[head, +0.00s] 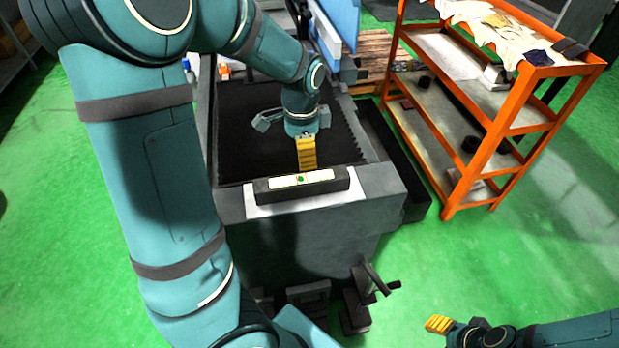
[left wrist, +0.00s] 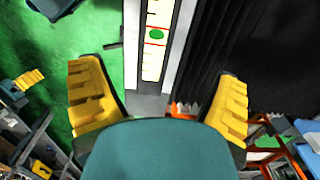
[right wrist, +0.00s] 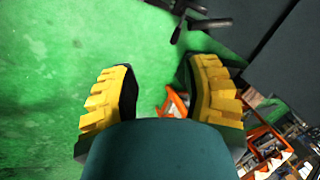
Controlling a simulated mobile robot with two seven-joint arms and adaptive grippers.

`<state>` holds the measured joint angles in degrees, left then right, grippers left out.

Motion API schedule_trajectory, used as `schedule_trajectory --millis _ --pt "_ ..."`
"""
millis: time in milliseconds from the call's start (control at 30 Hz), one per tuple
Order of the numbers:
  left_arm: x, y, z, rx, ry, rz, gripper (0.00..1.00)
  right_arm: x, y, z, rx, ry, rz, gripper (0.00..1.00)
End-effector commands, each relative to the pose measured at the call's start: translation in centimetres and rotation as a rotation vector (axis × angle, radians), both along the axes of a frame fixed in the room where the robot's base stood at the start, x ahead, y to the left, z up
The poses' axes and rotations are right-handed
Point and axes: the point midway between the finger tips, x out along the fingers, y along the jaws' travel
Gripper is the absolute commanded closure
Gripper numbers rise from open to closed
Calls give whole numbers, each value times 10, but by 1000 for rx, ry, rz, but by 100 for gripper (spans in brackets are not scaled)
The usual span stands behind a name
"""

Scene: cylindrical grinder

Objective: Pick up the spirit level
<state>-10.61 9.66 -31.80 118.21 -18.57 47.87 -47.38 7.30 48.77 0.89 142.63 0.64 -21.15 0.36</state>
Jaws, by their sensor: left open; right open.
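The spirit level (head: 318,176) is a dark bar with a pale yellow-white top face and a green vial. It lies flat on the light near ledge of the grinder, long side across the head view. In the left wrist view the spirit level (left wrist: 153,62) runs lengthwise from the top edge to between the fingers. My left gripper (head: 306,153), with yellow ribbed fingers, is open and just behind and above the level, apart from it as far as I can tell. My right gripper (head: 438,324) is open and empty at the lower right, over the green floor.
The grinder's black bellows (head: 250,150) lie behind the level, and a blue panel (head: 338,20) rises at the back. A hand crank (head: 378,284) sticks out at the machine's front. An orange shelf cart (head: 520,105) stands at right. Green floor (head: 480,255) is free between.

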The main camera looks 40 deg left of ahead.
Motion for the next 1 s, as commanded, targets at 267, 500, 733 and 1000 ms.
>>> schedule_trajectory --millis 267,500,733,1000 --pt "-1 0 -55 0 5 1 11 -5 1 -14 2 10 7 53" --pt "-1 0 -74 0 1 1 11 -6 1 -17 3 14 11 53" --pt "-3 -2 -102 0 5 1 11 -8 2 -25 4 18 14 53" --pt "-3 -2 -126 0 1 1 11 -11 2 -31 5 23 19 53"
